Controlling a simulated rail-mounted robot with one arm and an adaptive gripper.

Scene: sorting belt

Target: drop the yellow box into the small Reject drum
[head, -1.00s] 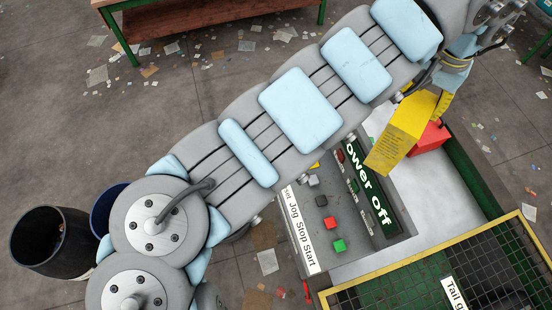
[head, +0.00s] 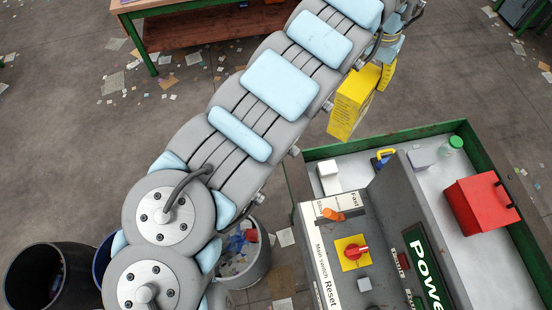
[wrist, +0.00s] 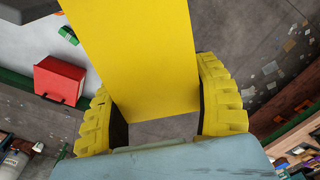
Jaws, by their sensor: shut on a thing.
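The yellow box (head: 352,103) hangs from my gripper (head: 387,72), clear of the belt's back-left corner and above open floor. In the wrist view the yellow box (wrist: 140,55) sits between the two yellow ridged fingers of my gripper (wrist: 158,90), which is shut on it. Three drums stand at lower left in the head view: a black one (head: 14,285), a blue one (head: 101,262) mostly hidden by my arm, and a pale one (head: 262,268) with litter inside, partly hidden. No Reject label shows on any of them.
The belt (head: 462,262) carries a red box (head: 485,206) and a green-capped item (head: 452,145). A control panel (head: 330,255) with switches stands at its near side. A wooden-topped bench (head: 190,32) is at the back. Paper scraps lie on the floor.

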